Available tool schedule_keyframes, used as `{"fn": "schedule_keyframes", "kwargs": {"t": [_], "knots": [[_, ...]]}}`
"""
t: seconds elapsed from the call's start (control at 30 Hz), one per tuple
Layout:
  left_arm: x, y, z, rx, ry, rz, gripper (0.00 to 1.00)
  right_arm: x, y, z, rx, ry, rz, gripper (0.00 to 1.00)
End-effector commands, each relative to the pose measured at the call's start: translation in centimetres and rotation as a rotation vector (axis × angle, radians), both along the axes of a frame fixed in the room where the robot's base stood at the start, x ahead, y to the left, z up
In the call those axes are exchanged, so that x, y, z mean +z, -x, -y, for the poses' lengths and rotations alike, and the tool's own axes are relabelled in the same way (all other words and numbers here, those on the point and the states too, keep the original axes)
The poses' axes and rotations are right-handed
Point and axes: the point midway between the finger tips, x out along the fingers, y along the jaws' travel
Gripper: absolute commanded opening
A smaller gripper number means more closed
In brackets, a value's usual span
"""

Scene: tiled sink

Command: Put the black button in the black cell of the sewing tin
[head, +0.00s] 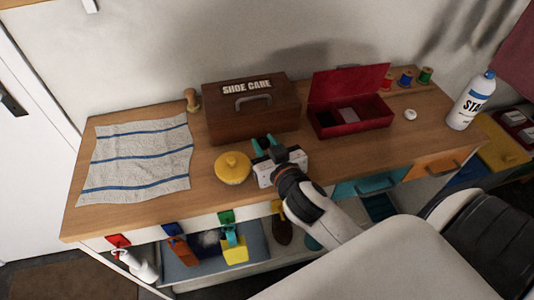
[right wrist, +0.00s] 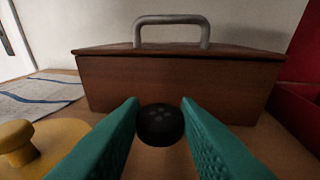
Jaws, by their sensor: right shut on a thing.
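The black button (right wrist: 160,124) is between the teal fingertips of my right gripper (right wrist: 160,115), which is shut on it just above the wooden top. My left gripper is not in view.
The brown shoe care box (head: 252,125) stands close behind my right gripper, and a yellow lidded pot (head: 232,168) is close to its left. A white round piece (head: 410,114) lies right of the tin.

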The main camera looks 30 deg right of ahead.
Motion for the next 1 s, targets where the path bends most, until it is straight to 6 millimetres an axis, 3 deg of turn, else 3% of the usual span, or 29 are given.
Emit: {"fn": "schedule_keyframes", "kwargs": {"t": [0.3,0.67,0.7,0.8,0.83,1.0], "knots": [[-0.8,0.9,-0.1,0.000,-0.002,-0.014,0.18,-3.8,0.1,0.0,0.001,0.001,-0.003,0.08],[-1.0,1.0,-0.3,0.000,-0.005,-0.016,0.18,-4.3,0.0,-0.1,0.002,-0.001,0.000,0.08],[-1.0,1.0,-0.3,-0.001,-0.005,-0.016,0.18,-4.3,0.0,-0.1,0.002,-0.001,0.001,0.31],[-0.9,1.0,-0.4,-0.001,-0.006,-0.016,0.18,-4.2,0.0,-0.1,0.002,0.000,0.001,0.47],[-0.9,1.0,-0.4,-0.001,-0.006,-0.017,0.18,-4.2,0.0,-0.1,0.002,0.000,0.001,0.51],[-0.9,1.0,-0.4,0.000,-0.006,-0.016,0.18,-4.2,0.0,-0.1,0.002,0.000,0.000,0.51]]}}
